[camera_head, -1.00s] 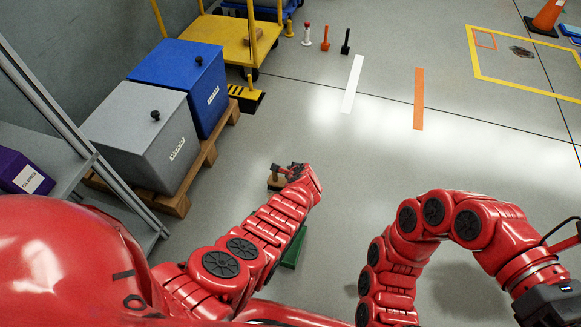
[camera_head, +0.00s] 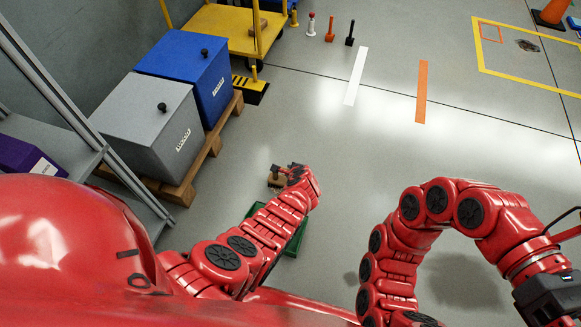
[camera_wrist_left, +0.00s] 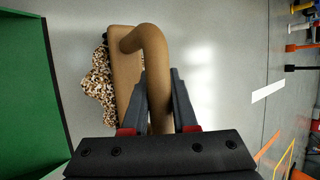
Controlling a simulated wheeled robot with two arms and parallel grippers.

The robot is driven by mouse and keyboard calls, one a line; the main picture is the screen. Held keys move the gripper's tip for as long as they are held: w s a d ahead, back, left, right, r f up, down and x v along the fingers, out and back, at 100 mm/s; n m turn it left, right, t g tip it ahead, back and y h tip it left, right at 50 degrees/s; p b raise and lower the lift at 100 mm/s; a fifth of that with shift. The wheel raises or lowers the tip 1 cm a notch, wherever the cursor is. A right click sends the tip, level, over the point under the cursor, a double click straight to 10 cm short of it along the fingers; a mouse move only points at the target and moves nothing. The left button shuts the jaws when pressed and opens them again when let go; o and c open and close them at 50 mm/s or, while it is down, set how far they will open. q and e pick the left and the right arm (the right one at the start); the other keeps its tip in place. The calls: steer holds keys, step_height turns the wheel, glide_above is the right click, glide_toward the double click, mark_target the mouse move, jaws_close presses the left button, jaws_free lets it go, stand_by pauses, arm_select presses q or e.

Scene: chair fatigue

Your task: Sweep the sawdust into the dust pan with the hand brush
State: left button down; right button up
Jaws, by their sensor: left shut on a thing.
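My left gripper (camera_wrist_left: 158,103) is shut on the curved handle of the brown hand brush (camera_wrist_left: 126,72). In the head view the brush (camera_head: 274,182) is small and low over the floor at the end of my left arm. The sawdust (camera_wrist_left: 98,82), a mottled tan and dark patch, lies right beside the brush on its left in the wrist view. The green dust pan (camera_wrist_left: 22,95) is farther left there, with a strip of floor between. In the head view the dust pan (camera_head: 297,240) is partly hidden under my left forearm. My right gripper's fingers are out of view.
A grey box (camera_head: 150,125) and a blue box (camera_head: 190,70) stand on a wooden pallet (camera_head: 215,143) at the left. A yellow cart (camera_head: 215,30) is behind them. A metal shelf (camera_head: 60,145) is at the near left.

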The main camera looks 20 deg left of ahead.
arm_select(q)
steer(key=shift+s, duration=0.4)
steer(key=shift+s, duration=0.1)
steer(key=shift+s+f+p, duration=0.1)
steer(key=shift+s+p, duration=0.65)
steer(key=shift+s, duration=0.15)
steer(key=shift+s+p, duration=0.7)
steer(key=shift+s, duration=0.3)
steer(key=shift+s, duration=0.1)
steer(key=shift+s+a+p, duration=0.1)
steer(key=shift+s+p, duration=0.3)
steer(key=shift+s, duration=0.45)
